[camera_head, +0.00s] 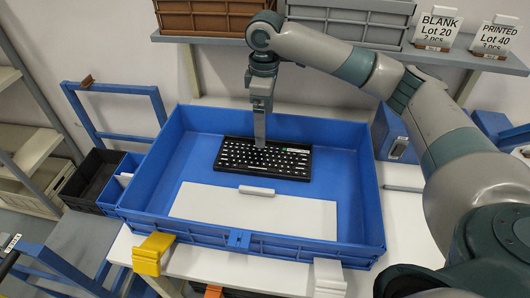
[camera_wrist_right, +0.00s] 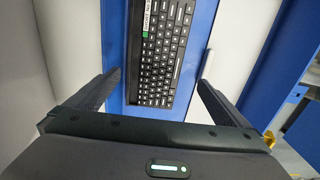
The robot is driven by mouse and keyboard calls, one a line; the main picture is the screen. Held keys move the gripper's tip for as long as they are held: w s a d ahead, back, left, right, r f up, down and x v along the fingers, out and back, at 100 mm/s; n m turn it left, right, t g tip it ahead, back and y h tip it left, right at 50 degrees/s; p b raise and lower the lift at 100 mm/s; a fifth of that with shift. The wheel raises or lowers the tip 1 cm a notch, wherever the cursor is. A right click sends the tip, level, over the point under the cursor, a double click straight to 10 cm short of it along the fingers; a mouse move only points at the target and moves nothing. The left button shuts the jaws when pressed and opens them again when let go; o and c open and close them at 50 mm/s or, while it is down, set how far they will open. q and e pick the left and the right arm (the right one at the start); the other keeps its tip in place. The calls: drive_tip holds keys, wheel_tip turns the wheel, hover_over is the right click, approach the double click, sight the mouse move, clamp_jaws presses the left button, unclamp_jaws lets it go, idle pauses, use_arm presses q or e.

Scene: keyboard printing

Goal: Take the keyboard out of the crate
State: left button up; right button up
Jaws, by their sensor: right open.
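The black keyboard (camera_head: 264,158) with white key marks lies in the blue crate (camera_head: 361,215), toward its back wall. My right gripper (camera_head: 260,143) points straight down over the middle of the keyboard, at its back long edge. In the right wrist view, the keyboard (camera_wrist_right: 158,60) runs away from the camera, and the open fingers of the gripper (camera_wrist_right: 160,85) stand on either side of it, apart from it. I cannot tell from the head view how high the fingertips are. My left gripper is not in view.
A white panel (camera_head: 205,205) with a small handle lies in the front of the crate. A yellow clamp (camera_head: 153,253) and a white clamp (camera_head: 329,278) sit at the crate's front edge. A shelf (camera_head: 300,42) with brown and grey bins and two lot signs stands behind.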

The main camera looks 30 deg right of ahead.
drive_tip(key=p, duration=0.2)
hover_over(264, 158)
drive_tip(key=f, duration=0.7)
drive_tip(key=shift+w+d+f, duration=0.1)
drive_tip(key=shift+d+f, duration=0.1)
drive_tip(key=shift+f, duration=0.15)
drive_tip(key=shift+a+f, duration=0.15)
drive_tip(key=shift+f, duration=0.4)
drive_tip(key=f+p, duration=0.1)
drive_tip(key=f, duration=0.2)
drive_tip(key=shift+s+a+p, duration=0.15)
drive_tip(key=shift+s+p, duration=0.05)
drive_tip(key=shift+p, duration=0.15)
drive_tip(key=shift+f, duration=0.6)
